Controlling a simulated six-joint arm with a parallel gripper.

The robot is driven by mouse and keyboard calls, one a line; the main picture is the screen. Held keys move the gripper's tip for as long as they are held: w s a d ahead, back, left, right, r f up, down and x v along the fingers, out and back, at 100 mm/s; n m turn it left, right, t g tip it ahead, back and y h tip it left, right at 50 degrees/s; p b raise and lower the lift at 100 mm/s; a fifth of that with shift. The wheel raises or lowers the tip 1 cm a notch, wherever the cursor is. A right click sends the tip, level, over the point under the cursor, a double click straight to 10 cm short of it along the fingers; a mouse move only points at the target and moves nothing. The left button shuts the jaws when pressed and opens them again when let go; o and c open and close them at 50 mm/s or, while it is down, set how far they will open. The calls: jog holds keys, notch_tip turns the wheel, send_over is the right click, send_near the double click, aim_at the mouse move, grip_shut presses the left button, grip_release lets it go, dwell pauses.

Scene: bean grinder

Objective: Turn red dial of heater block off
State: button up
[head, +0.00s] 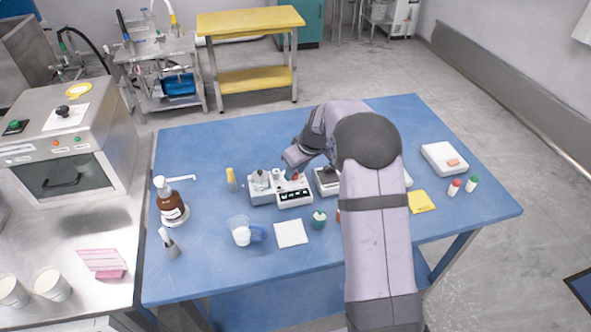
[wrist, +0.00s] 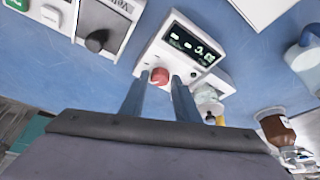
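The heater block is a white box (head: 294,199) with a black display panel, near the middle of the blue table. In the wrist view the heater block (wrist: 151,50) is just ahead of my gripper, its display facing up. Its red dial (wrist: 160,75) sits on top at the near end; in the head view the red dial (head: 295,176) is small, close under my wrist. My gripper (wrist: 159,82) is open, its two fingers either side of the dial with a slight gap visible. Whether the fingertips touch the dial cannot be told.
A device with a black knob (wrist: 97,40) stands close to the left in the wrist view. A grey-white device (head: 262,186) adjoins the block. A white square (head: 291,233), green-capped bottle (head: 319,219) and blue-white cup (head: 243,235) lie in front. A brown bottle (head: 171,204) stands left.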

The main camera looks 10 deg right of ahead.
grip_shut()
jog(key=c, duration=0.6)
grip_release()
jog(key=shift+o, duration=0.2)
jog(key=shift+f+n+b, duration=0.1)
jog(key=shift+n+b, duration=0.3)
jog(key=shift+b, duration=0.15)
jog(key=shift+w+d+n+g+y+b, duration=0.15)
jog(key=shift+n+g+y+b, duration=0.2)
jog(key=shift+n+b, duration=0.55)
jog(key=shift+w+r+n+g+y+b, duration=0.1)
jog(key=shift+n+g+y+b, duration=0.2)
jog(key=shift+n, duration=0.65)
jog(key=shift+r+n+g+y+b, duration=0.15)
jog(key=shift+n+y+b, duration=0.1)
jog(key=shift+n, duration=0.7)
jog(key=o, duration=1.1)
jog(key=shift+f, duration=0.1)
jog(key=shift+c, duration=0.2)
